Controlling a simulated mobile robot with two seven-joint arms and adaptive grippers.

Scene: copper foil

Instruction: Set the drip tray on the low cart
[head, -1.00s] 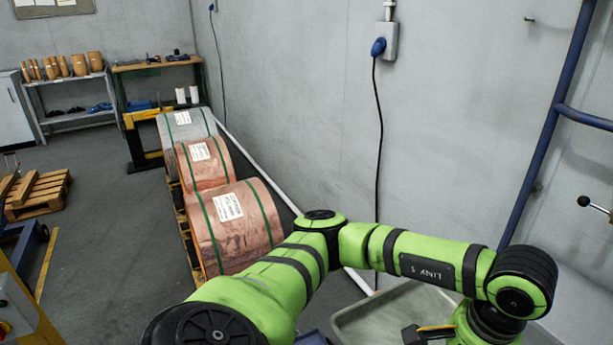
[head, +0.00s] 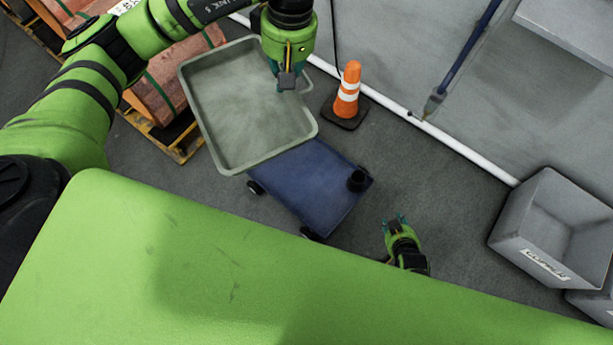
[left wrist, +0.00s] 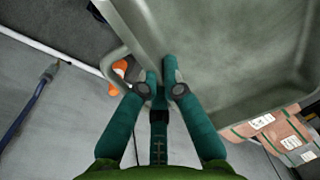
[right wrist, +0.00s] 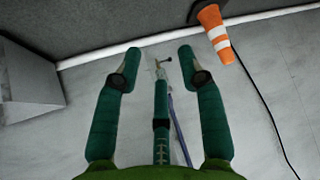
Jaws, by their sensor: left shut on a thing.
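The drip tray (head: 236,125) is a large, empty grey-green tub with a raised rim. In the head view its near right corner overlaps the far left edge of the low cart (head: 318,190), a small blue platform on casters. I cannot tell whether they touch. My left gripper (head: 287,82) is shut on the tray's right-hand rim; the left wrist view shows its fingers (left wrist: 160,85) on the rim of the tray (left wrist: 230,50). My right gripper (head: 395,222) is open and empty, right of the cart; its spread fingers (right wrist: 158,65) show in the right wrist view.
An orange cone (head: 348,92) stands beyond the cart by the wall. A black cylindrical piece (head: 357,180) is at the cart's right corner. Grey bins (head: 555,230) stand at the right.

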